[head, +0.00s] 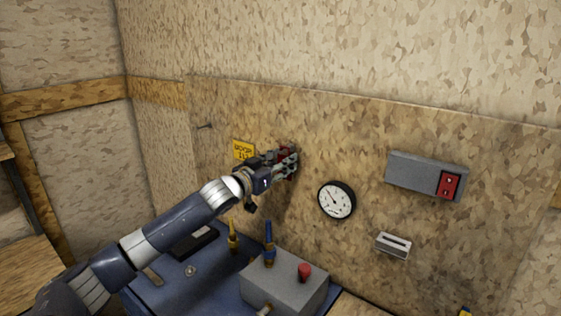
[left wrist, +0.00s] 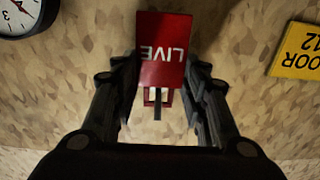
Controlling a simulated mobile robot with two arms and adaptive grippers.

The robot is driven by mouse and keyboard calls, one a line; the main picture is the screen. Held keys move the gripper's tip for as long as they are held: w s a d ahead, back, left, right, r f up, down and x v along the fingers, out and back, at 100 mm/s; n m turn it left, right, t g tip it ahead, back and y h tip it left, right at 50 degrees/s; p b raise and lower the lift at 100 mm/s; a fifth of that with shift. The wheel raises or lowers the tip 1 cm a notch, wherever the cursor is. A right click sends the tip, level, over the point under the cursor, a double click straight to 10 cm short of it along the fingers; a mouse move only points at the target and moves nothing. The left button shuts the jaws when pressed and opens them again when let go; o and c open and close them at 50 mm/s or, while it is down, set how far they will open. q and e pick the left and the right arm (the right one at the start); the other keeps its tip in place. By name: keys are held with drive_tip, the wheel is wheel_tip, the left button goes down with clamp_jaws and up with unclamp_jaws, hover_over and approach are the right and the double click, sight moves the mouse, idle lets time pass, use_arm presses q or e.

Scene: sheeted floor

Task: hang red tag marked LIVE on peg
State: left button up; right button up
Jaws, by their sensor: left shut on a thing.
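My left gripper (head: 292,161) is at the wooden wall board and shut on the red tag (left wrist: 163,50). In the left wrist view the tag lies between the two fingers (left wrist: 160,88), with white letters LIVE upside down. A small red frame with a pale opening and a dark bar (left wrist: 157,106) shows at the tag's lower edge there; I cannot tell whether the bar is a peg passing through it. In the head view the fingers mostly cover the tag (head: 284,153). A bare peg (head: 205,125) sticks out of the board farther left. My right gripper is out of view.
A yellow DOOR 12 tag (head: 243,150) hangs left of my gripper. A round gauge (head: 336,201), a grey box with red switch (head: 420,174) and a small slotted fitting (head: 393,245) are to the right. Below stands a grey block with a red button (head: 304,271).

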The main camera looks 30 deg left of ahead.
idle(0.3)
use_arm(q)
drive_tip(key=o, duration=0.9)
drive_tip(key=shift+o, duration=0.3)
drive_tip(key=shift+s, duration=0.1)
drive_tip(key=s+a, duration=0.1)
drive_tip(key=s, duration=1)
drive_tip(key=shift+s, duration=0.4)
